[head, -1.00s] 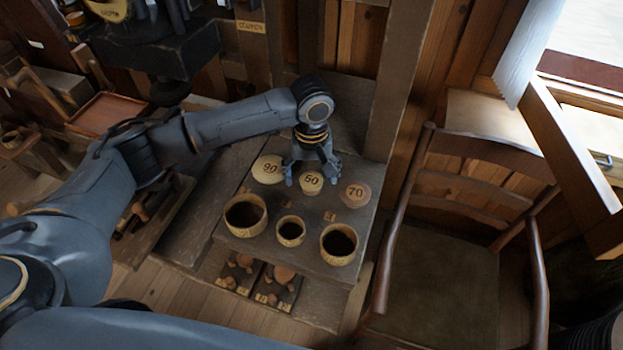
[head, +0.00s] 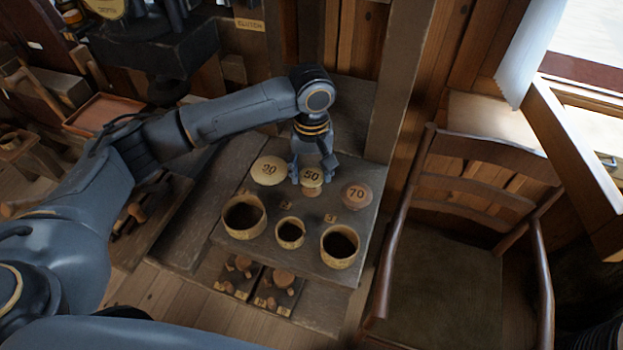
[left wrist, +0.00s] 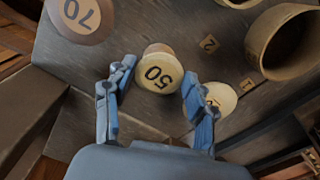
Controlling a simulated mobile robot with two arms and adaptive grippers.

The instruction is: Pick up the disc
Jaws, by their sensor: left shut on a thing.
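The pale disc marked 50 (head: 312,176) is a small turned spool with a round top and a narrower body below. It is between the fingers of my left gripper (head: 312,171), which is shut on it. In the left wrist view the 50 disc (left wrist: 156,75) shows between the two blue fingers (left wrist: 157,82). A wider pale disc marked 90 (head: 268,170) stands to its left and a reddish disc marked 70 (head: 357,195) to its right. In the left wrist view a finger partly covers the 90 disc. My right gripper is not in view.
Three open round cups (head: 245,216), (head: 290,233), (head: 340,246) stand in front of the discs on the grey bench top (head: 300,265). Small number tags lie between. A wooden post (head: 400,80) rises behind and a chair (head: 440,260) stands at right.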

